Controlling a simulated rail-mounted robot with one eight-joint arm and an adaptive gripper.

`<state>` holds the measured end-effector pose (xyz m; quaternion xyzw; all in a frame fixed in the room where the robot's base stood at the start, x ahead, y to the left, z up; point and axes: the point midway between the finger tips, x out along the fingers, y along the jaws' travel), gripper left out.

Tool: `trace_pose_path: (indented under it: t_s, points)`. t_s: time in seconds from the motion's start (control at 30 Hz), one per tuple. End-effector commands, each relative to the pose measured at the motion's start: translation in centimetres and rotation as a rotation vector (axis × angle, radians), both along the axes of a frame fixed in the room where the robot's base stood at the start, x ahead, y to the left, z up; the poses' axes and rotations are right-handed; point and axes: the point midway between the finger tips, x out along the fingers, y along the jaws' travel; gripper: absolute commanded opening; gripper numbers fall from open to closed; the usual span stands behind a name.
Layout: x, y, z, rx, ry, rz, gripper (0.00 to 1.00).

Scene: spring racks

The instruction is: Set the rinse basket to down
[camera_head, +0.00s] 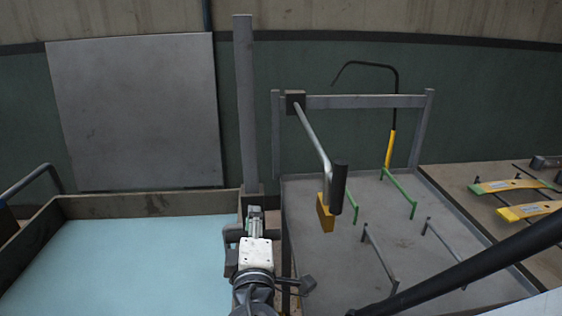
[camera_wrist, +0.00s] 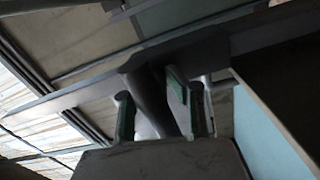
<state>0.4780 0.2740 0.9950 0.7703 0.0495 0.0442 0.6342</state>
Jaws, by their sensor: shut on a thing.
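My gripper (camera_head: 254,213) is at the right wall of the tank, close to the foot of a tall grey post (camera_head: 245,100). In the wrist view, its two green-padded fingers (camera_wrist: 150,110) are closed around a grey round bar (camera_wrist: 150,95). The bar's far end and what it joins are not clear. The tank (camera_head: 150,205) at the left holds flat light-blue liquid (camera_head: 130,265). I cannot make out a rinse basket as such; my gripper hides the bar in the head view.
Right of my gripper, a grey table (camera_head: 320,265) carries green and grey pegs. Above it hangs a metal lever with a black grip (camera_head: 338,185) and yellow block (camera_head: 326,213). A black hooked rod (camera_head: 395,95) stands behind. Yellow leaf springs (camera_head: 510,186) lie far right.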

Motion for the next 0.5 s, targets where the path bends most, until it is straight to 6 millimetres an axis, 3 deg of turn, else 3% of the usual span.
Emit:
trace_pose_path:
  t_s: [0.33,0.37,0.5]
  points:
    - [-0.26,-0.22,-0.55,0.008,0.009,0.002,0.00]
    - [-0.27,-0.22,-0.56,0.008,0.009,0.002,0.17]
    - [-0.22,-0.19,-0.49,0.006,0.007,0.001,0.32]
